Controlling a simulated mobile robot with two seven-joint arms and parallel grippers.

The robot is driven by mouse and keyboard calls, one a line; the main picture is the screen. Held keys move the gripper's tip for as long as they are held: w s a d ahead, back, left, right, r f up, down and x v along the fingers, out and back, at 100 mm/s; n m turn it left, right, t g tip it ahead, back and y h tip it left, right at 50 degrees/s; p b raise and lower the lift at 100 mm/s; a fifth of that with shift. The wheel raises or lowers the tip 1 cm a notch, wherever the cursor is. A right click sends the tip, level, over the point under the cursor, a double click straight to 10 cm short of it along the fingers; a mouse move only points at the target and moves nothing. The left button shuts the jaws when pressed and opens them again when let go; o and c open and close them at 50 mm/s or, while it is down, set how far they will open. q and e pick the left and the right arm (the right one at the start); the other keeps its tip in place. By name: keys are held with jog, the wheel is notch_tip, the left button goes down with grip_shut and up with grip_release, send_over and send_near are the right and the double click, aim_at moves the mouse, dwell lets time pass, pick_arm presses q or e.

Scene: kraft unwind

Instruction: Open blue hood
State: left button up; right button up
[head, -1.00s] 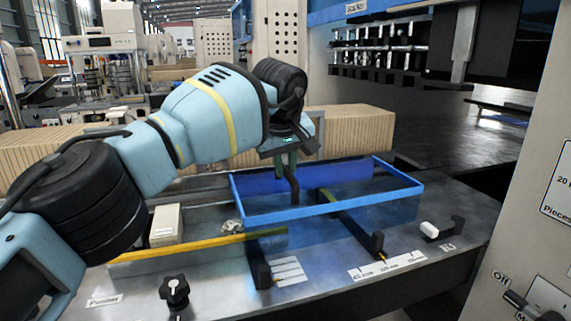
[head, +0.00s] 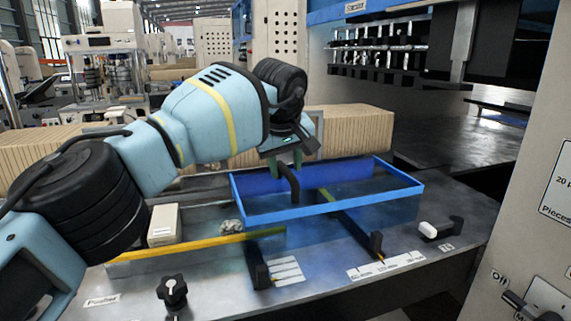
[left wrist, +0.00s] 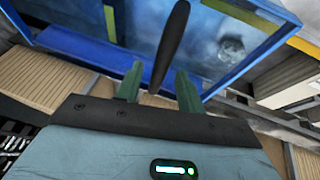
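The blue hood (head: 330,206) is a blue-framed, see-through cover lying over the metal machine deck, and it looks closed. Its black handle (head: 292,186) stands up at the far-left part of the hood. My left gripper (head: 285,160) is at the top of this handle, with green fingers pointing down. In the left wrist view the fingers of my left gripper (left wrist: 158,88) are apart. The black handle (left wrist: 172,42) reaches down between them, with gaps visible on both sides. The hood's blue frame (left wrist: 88,52) lies beyond the fingers. My right gripper is in neither view.
A row of stacked kraft cardboard (head: 350,128) stands behind the hood. A yellow-edged guard (head: 195,243), a black knob (head: 172,290) and a cream box (head: 164,225) are on the left of the deck. A control panel (head: 535,240) stands at the right.

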pick_arm(q)
jog(key=v, duration=0.7)
jog(key=shift+s+r, duration=0.15)
jog(key=shift+r, duration=0.25)
